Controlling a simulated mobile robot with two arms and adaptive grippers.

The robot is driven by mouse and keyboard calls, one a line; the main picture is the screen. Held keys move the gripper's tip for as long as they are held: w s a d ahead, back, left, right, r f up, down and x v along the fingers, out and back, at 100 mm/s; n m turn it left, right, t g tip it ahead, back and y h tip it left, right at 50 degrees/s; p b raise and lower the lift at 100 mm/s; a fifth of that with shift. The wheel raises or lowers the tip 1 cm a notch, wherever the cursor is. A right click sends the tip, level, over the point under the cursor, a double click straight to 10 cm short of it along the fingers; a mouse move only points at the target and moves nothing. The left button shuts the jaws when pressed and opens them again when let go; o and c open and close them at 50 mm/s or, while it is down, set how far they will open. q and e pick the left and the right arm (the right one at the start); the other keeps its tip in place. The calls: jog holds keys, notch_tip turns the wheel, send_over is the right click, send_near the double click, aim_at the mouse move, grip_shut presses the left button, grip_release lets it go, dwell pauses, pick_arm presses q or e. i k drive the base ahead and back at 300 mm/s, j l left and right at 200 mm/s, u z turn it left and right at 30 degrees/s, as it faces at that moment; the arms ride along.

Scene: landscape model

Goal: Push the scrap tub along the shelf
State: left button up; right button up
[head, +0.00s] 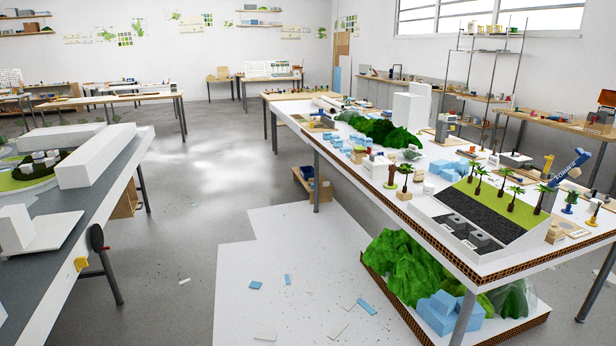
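I cannot clearly pick out a scrap tub from this distance. Shelves (258,25) on the far wall hold small items, as does another shelf (28,34) at the upper left. A metal rack (495,51) with several levels stands at the back right and bears small containers too tiny to tell apart. A small wooden bin (305,187) with blue pieces sits low by the leg of the model table. Neither of my grippers is in view.
A long model table (445,262) with palms and blue foam fills the right. A grey-topped bench (85,215) stands at the left. A white sheet (270,310) with scraps lies on the floor between them. Grey floor (215,165) beyond is clear.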

aim_at(306, 172)
jog(key=i+j+u, duration=0.25)
jog(key=i, duration=1.05)
jog(key=i+u, duration=0.25)
jog(key=i, duration=2.55)
jog(key=i+j, duration=0.1)
jog(key=i, duration=2.75)
jog(key=i+z, duration=0.4)
jog(key=i+j+z, duration=0.25)
jog(key=z, duration=0.2)
jog(key=i+j+z, duration=0.95)
jog(key=j+z, duration=0.25)
